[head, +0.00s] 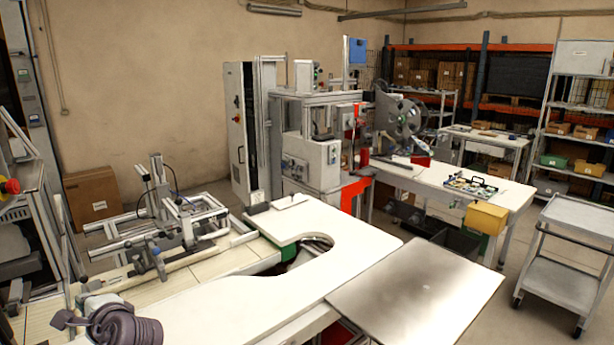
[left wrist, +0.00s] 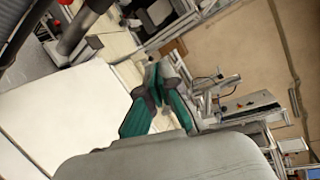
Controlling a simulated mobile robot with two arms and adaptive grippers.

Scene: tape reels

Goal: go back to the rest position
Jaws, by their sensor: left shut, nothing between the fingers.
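The wrist view looks tilted across the white worktop and the floor. My right gripper is in neither view. A large tape reel (head: 400,117) is mounted on the machine at the back, far from the left gripper.
An aluminium frame fixture (head: 185,217) stands on the bench behind the left gripper. A bare metal plate (head: 415,290) lies at the front right. A grey cart (head: 572,225) stands at right. The worktop's middle is clear.

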